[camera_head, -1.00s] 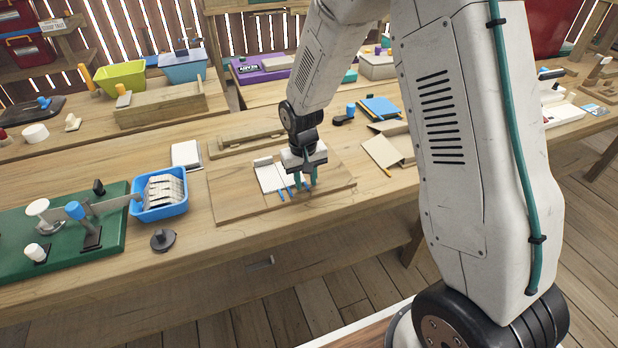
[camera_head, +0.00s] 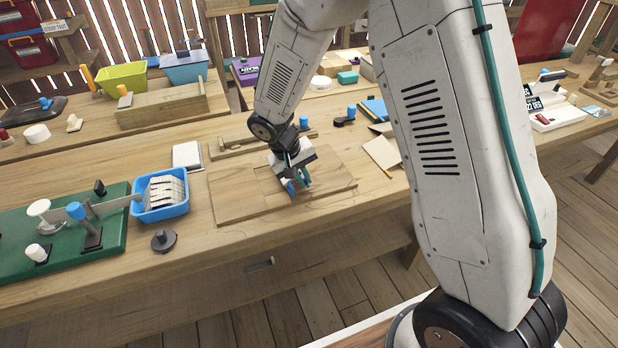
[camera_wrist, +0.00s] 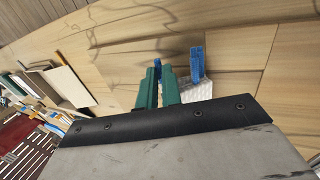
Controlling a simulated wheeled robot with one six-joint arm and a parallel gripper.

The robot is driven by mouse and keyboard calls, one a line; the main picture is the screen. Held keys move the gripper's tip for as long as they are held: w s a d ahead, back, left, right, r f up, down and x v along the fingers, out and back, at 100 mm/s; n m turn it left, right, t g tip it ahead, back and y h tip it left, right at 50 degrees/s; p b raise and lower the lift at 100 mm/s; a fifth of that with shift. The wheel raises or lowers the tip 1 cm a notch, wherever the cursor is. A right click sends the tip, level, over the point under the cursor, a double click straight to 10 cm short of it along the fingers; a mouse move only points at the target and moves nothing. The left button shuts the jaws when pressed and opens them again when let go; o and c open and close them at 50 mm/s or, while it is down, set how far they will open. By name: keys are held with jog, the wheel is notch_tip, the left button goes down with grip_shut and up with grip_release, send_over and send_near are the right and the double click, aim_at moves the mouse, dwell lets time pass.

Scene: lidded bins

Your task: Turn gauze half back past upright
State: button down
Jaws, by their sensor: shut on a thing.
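The gauze half shows in the wrist view as a white textured piece (camera_wrist: 198,93) with blue strips, standing off the board beside and behind my green fingers. In the head view only its blue parts (camera_head: 291,188) show clearly at the fingertips; the white face is mostly hidden by my tilted gripper (camera_head: 298,183). My gripper, also in the wrist view (camera_wrist: 160,80), is shut on the gauze half just above the wooden board (camera_head: 232,197). The exact angle of the gauze half is hard to tell.
A blue bin with a white ribbed insert (camera_head: 160,214) and a green board with levers (camera_head: 70,240) are at the left. A dark round knob (camera_head: 164,241) stands near the front edge. A tan folder-like panel (camera_head: 381,153) lies right of the board.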

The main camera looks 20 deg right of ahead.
aim_at(292, 185)
jog(key=h, duration=0.1)
jog(key=a+r+h, duration=0.1)
jog(key=h, duration=0.1)
jog(key=shift+a, duration=0.2)
jog(key=a+h, duration=0.1)
jog(key=h, duration=0.2)
jog(key=shift+a+r+h, duration=0.3)
jog(key=shift+a, duration=0.05)
jog(key=a+h, duration=0.1)
jog(key=h, duration=0.2)
jog(key=shift+a, duration=0.4)
jog(key=shift+a+h, duration=0.45)
jog(key=shift+h, duration=0.55)
jog(key=shift+a+h, duration=0.4)
jog(key=shift+h, duration=0.6)
jog(key=shift+a, duration=0.1)
jog(key=c, duration=1.6)
grip_release()
jog(key=shift+o, duration=0.2)
